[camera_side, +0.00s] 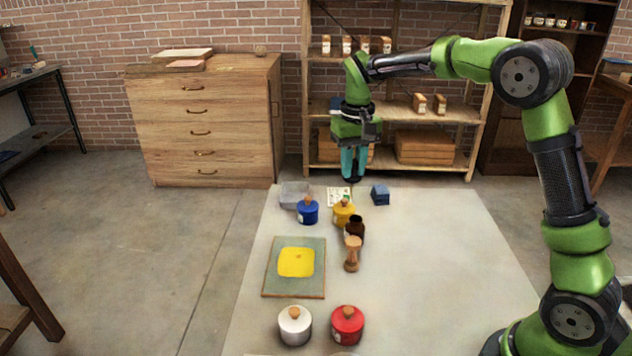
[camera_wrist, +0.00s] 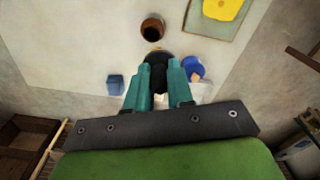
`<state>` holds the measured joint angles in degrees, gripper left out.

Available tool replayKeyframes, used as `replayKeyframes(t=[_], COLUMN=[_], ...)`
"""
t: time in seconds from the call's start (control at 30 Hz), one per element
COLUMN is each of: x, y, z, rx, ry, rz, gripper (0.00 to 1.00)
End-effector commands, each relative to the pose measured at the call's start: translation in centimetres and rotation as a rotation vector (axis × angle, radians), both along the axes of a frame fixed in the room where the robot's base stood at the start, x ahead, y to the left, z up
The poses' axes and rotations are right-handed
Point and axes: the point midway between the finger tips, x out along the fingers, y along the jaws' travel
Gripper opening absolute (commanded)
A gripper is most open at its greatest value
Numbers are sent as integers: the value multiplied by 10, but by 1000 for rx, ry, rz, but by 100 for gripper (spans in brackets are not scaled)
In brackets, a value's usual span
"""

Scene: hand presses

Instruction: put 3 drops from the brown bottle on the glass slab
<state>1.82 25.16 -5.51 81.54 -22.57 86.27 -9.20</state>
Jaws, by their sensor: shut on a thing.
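The brown bottle (camera_side: 355,230) stands upright beside the yellow pot, its dark mouth seemingly open; it also shows in the wrist view (camera_wrist: 152,29). The glass slab (camera_side: 272,285) appears to be the grey-green panel with a wood-coloured edge, left of the bottle. A yellow patch (camera_side: 296,262) lies on it. The slab's corner shows in the wrist view (camera_wrist: 196,25). My gripper (camera_side: 353,178) is above the table's far end, behind the bottle. Its teal fingers are shut on a dark piece (camera_wrist: 160,57), possibly a dropper top. Its lower end is unclear.
Blue (camera_side: 307,212) and yellow pots (camera_side: 343,215), a grey block (camera_side: 294,194), a card (camera_side: 338,196) and a blue cube (camera_side: 380,195) are nearby. White (camera_side: 294,327) and red pots (camera_side: 347,327) are nearer. The table's right side is clear.

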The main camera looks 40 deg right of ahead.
Motion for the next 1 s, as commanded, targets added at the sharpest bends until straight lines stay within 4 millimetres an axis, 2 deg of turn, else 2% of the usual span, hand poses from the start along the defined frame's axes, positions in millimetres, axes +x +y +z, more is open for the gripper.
replayKeyframes(t=[0.03, 0.1, 0.37, 1.0], x=[-6, -11, -11, -11], y=[-9, -11, -10, -10], z=[0, -3, -13, -58], rx=[0, 1, -1, -1], ry=[4, 12, 15, 16], rz=[15, 59, 97, 95], gripper=[7, 7, 7, 7])
